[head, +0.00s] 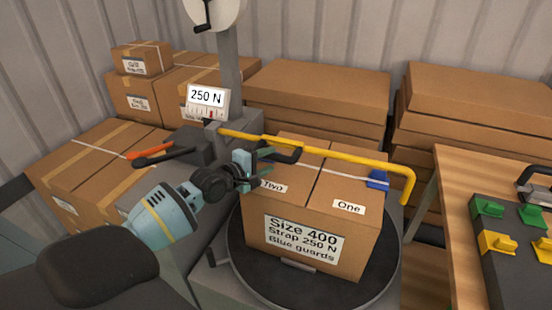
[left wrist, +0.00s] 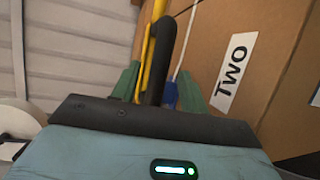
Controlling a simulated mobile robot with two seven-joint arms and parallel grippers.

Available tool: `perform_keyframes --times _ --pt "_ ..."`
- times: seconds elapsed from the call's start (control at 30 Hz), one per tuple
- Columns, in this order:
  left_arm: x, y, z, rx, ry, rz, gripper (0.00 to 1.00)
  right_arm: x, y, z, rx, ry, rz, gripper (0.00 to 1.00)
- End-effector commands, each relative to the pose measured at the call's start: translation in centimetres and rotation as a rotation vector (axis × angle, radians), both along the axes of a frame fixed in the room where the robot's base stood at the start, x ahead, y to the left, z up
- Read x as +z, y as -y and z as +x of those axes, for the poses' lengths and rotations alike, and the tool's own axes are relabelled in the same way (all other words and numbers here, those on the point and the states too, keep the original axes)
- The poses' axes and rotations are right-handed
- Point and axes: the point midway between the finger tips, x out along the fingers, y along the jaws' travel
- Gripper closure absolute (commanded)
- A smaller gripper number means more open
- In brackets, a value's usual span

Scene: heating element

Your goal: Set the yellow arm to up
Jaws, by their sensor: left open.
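The yellow arm (head: 345,162) reaches from the grey post across above the front box, roughly level, with its far end bent down. A black handle (head: 286,153) sits on it near my left gripper. My left gripper (head: 265,163) is open at the box's left side, by the handle. In the left wrist view the black handle (left wrist: 166,52) and the yellow arm (left wrist: 146,60) show between the open green fingers (left wrist: 158,88). Contact with either finger cannot be told. My right gripper is not in view.
The labelled box (head: 262,225) stands on a black turntable (head: 238,275), with a white strap and a blue guard (head: 377,179) on top. A 250 N gauge (head: 207,100) and an orange lever (head: 150,150) are behind. A wooden table (head: 455,220) with green and yellow pieces is at right.

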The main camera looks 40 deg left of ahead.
Motion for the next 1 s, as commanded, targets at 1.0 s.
perform_keyframes --times 1.0 --pt "-0.6 0.6 3.7 0.0 0.0 0.001 0.9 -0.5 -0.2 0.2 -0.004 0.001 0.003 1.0"
